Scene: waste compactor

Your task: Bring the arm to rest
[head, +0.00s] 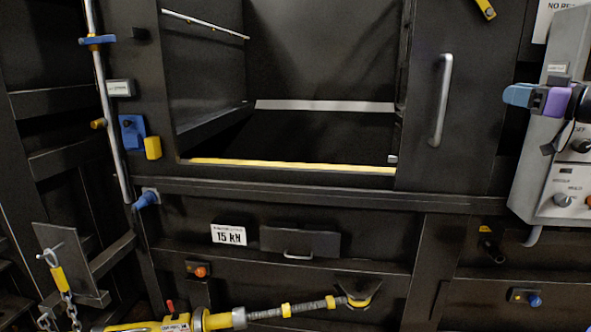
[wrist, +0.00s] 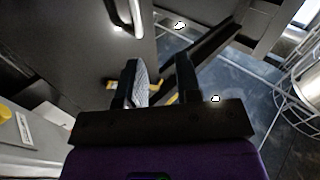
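In the wrist view my gripper (wrist: 160,76) shows two dark fingers standing apart with a clear gap. It is open, and nothing is held between the fingers. In the head view a purple and blue part of my arm (head: 560,98) shows at the right edge, in front of the grey control panel (head: 570,185). The rest of the arm is out of the picture there, and the fingertips are hard to make out.
The compactor opening (head: 320,135) has a yellow lower edge. A door with a handle (head: 441,100) stands to its right. A yellow ratchet tool (head: 215,320) and a chain (head: 70,305) are low in front. A wire rack (wrist: 293,90) is right in the wrist view, beside tiled floor.

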